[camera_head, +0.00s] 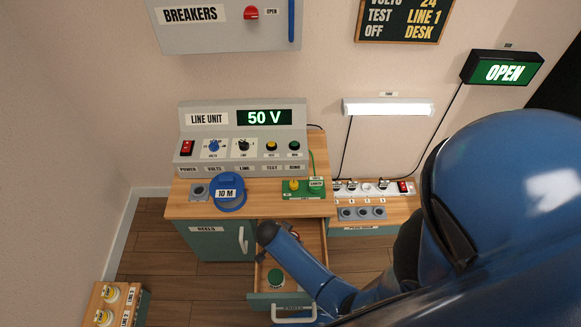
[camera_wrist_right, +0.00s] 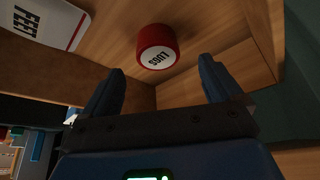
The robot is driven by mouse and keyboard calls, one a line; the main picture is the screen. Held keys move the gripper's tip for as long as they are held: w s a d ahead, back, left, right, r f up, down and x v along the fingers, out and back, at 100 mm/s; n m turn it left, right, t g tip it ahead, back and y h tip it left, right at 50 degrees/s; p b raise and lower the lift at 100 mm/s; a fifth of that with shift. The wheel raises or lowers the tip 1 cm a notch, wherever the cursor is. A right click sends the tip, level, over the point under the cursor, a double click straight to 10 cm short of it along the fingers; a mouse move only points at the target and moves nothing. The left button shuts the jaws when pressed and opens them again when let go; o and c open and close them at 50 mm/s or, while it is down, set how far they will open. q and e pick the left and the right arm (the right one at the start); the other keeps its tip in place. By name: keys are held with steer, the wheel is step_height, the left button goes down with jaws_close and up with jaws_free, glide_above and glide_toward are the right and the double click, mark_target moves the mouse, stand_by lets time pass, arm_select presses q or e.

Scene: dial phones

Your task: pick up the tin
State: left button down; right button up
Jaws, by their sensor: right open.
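A red tin with a white lid marked LUGS (camera_wrist_right: 157,46) is in the right wrist view, on a wooden surface that looks like the inside of the open drawer. My right gripper (camera_wrist_right: 160,80) is open and empty. Its two dark blue fingers point towards the tin, which lies beyond the fingertips, roughly between them and apart from them. In the head view my right arm reaches over the open drawer (camera_head: 262,299), and the gripper cannot be made out there. The red tin is mostly or wholly hidden there. My left gripper is not in view.
A green round tin-like object (camera_head: 276,278) is in the drawer's front part. The drawer's walls stand close around my gripper. On the desk above are a line unit (camera_head: 242,140), a blue reel marked 10 M (camera_head: 229,192) and a green earth block (camera_head: 302,188).

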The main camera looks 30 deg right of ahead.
steer(key=shift+b+x, duration=1.1)
steer(key=shift+x, duration=1.9)
steer(key=shift+s+d, duration=0.1)
steer(key=c, duration=1.1)
steer(key=shift+c, duration=0.2)
steer(key=shift+r, duration=0.2)
